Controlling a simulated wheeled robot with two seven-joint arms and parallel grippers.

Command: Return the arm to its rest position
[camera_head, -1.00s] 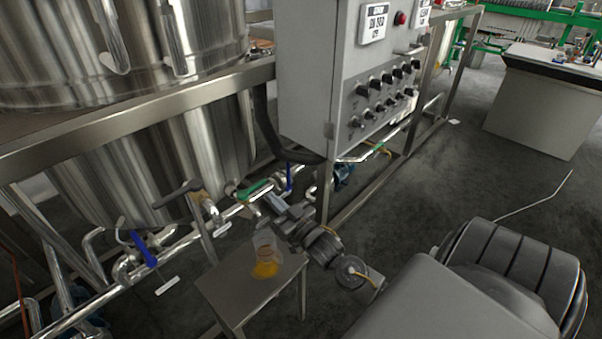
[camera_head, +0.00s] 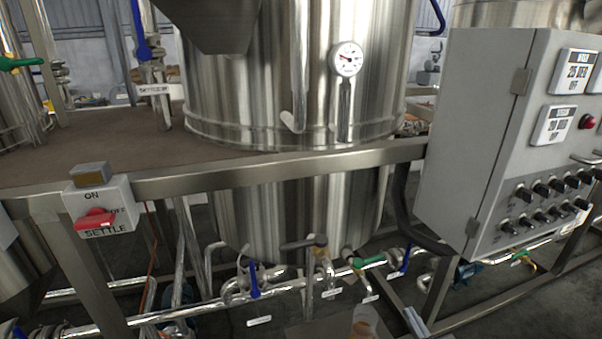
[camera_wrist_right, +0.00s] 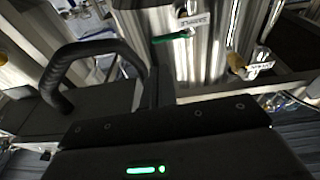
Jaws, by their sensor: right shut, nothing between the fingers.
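The tip of my right gripper (camera_head: 415,321) shows at the bottom edge of the head view, shut and empty. The rest of that arm is cut off below the frame. It is just right of a clear beaker (camera_head: 366,322) with amber liquid, apart from it in the picture. My left gripper is not in view.
A large steel tank (camera_head: 245,90) with a dial gauge (camera_head: 346,59) stands behind a metal frame rail (camera_head: 270,174). A grey control cabinet (camera_head: 470,130) is at right. A red-switch box (camera_head: 97,212) is at left. Pipes with valves (camera_head: 254,280) run low.

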